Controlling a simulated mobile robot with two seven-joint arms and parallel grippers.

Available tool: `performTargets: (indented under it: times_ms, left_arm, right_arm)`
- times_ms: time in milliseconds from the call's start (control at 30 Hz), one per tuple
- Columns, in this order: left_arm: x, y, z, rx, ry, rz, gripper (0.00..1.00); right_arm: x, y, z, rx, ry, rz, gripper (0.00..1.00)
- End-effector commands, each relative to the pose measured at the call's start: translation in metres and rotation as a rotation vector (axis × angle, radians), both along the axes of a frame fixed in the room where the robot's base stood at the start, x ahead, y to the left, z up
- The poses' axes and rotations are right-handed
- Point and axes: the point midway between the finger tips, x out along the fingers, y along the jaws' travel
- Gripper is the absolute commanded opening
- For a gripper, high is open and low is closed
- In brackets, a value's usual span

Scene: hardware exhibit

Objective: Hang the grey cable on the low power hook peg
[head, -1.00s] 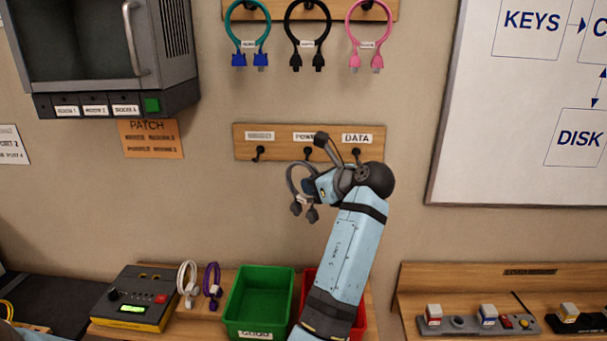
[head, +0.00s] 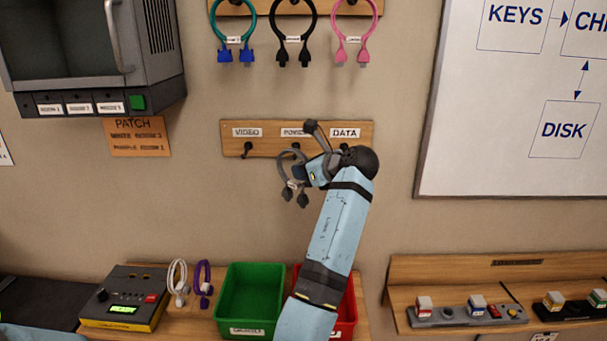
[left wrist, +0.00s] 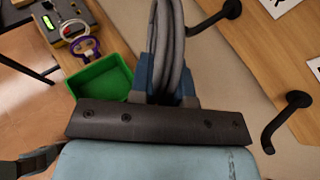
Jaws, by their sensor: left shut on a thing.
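The grey cable (head: 281,165) is a loop with two dark plugs hanging below it. My left gripper (head: 302,174) is shut on its side, in front of the wall just below the low hook board (head: 233,150). This board carries VIDEO, POWER and DATA labels. The power peg (head: 296,147), below the middle label, is close above the loop; whether they touch I cannot tell. In the left wrist view, the cable (left wrist: 170,50) stands up between the fingers (left wrist: 165,85), and two black pegs show to its right. My right gripper is not in view.
Teal, black and pink cables (head: 294,52) hang on the upper board. Below are a green bin (head: 250,295), a partly hidden red bin (head: 346,315) and white and purple cables (head: 203,285). A cabinet (head: 90,50) juts out at upper left.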

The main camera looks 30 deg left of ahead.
Motion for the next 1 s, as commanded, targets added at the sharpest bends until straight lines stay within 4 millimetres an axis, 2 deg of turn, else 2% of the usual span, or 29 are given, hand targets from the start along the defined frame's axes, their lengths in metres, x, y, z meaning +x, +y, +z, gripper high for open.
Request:
performTargets:
  times_ms: [400,700,733,1000]
  left_arm:
    - [0.022,0.014,-0.005,0.002,-0.002,0.000,0.00]
    - [0.037,0.023,-0.006,0.002,-0.001,-0.001,0.00]
    - [0.038,0.023,-0.003,0.002,0.001,-0.002,0.00]
    - [0.045,0.028,-0.013,0.002,0.000,-0.001,0.00]
  right_arm:
    - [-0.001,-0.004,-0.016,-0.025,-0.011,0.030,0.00]
    - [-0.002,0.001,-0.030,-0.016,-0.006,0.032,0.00]
    - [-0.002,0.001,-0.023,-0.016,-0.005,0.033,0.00]
    - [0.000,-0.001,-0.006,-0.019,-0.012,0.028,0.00]
